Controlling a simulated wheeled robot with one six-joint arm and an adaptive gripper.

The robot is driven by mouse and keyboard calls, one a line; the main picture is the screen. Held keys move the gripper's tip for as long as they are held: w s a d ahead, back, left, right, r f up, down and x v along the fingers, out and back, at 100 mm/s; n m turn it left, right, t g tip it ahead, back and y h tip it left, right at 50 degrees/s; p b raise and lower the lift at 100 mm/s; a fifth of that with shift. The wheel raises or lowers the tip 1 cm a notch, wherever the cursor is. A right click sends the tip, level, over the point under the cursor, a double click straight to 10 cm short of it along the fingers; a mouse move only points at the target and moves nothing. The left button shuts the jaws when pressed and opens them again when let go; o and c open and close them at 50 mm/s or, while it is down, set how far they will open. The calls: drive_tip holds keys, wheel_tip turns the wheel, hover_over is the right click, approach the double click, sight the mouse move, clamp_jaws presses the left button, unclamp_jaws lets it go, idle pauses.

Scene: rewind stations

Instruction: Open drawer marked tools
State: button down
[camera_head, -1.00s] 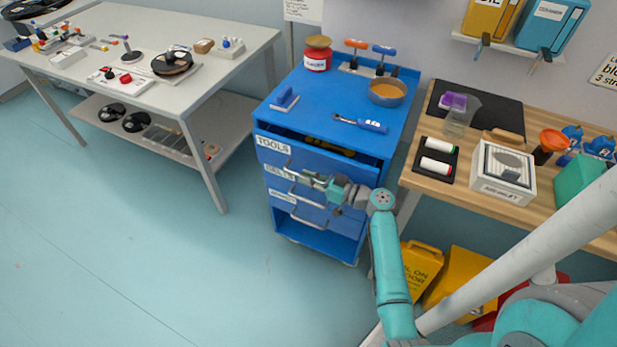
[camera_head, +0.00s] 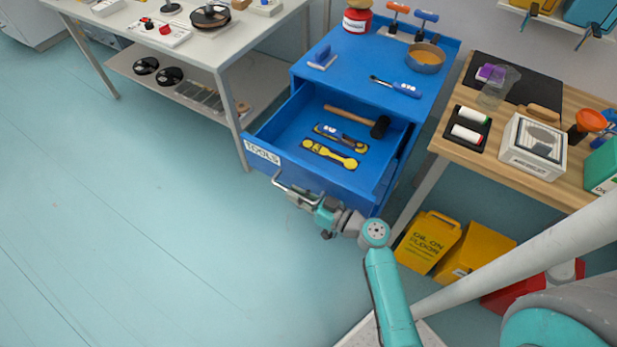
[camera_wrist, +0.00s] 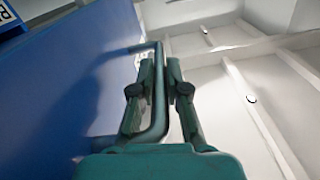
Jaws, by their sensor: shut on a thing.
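The tools drawer (camera_head: 262,153), the top one of the blue cabinet (camera_head: 345,68), is pulled well out, its label on the front at the left. Inside lie a hammer (camera_head: 350,115), a blue-handled tool (camera_head: 342,135) and a yellow tool (camera_head: 330,154). My gripper (camera_head: 303,196) is at the drawer's front, shut on its metal handle (camera_head: 284,184). In the wrist view the handle (camera_wrist: 158,90) runs between the two fingers, with the blue drawer front (camera_wrist: 75,80) to the left. The lower drawers are hidden beneath the open one in the head view.
Bare floor (camera_head: 130,220) lies in front and to the left. A white table (camera_head: 245,40) stands at the left. A wooden bench (camera_head: 455,140) stands at the right, with yellow containers (camera_head: 430,242) below it. A bowl and a screwdriver lie on the cabinet top.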

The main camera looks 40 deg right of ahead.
drive_tip(key=shift+s+a, duration=0.3)
drive_tip(key=shift+a, duration=0.45)
drive_tip(key=shift+s+a, duration=0.25)
drive_tip(key=shift+a, duration=0.5)
drive_tip(key=c, duration=1.2)
unclamp_jaws()
drive_tip(key=shift+v, duration=5.95)
